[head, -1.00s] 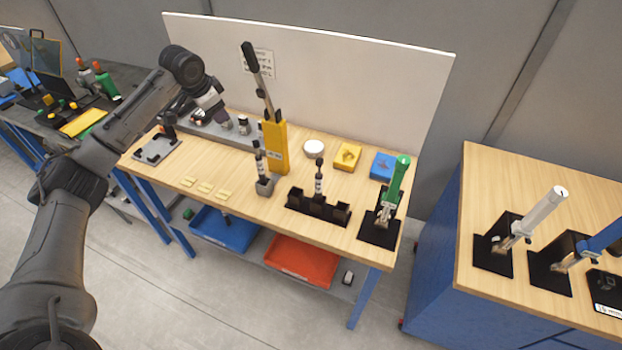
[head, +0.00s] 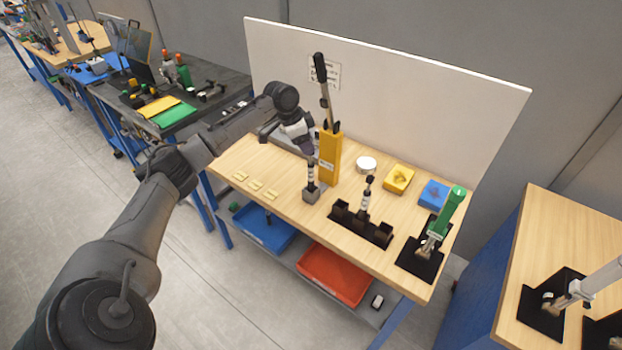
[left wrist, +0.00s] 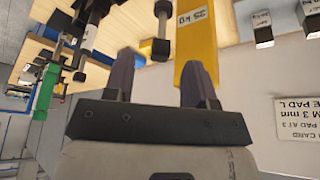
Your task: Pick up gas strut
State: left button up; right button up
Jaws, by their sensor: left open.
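Several upright black-and-silver rod-like pieces stand on the wooden bench, and I cannot tell for certain which is the gas strut. One (head: 311,172) stands in a small grey block (head: 311,194). Another (head: 366,193) stands in a black rack (head: 345,217). A tall black-and-silver one (head: 323,85) rises from a yellow box (head: 330,158). My left gripper (head: 303,133) is beside the yellow box, at its left. In the left wrist view the gripper (left wrist: 160,78) is open with nothing between its fingers, and the yellow box (left wrist: 200,48) is just beyond them. My right gripper is out of view.
A white back panel (head: 400,90) closes the bench's rear. The bench's front left has small yellow plates (head: 256,186).

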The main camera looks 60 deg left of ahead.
pick_arm(q)
jog(key=shift+x, duration=2.8)
jog(key=shift+c, duration=0.4)
grip_shut()
jog(key=shift+r, duration=0.1)
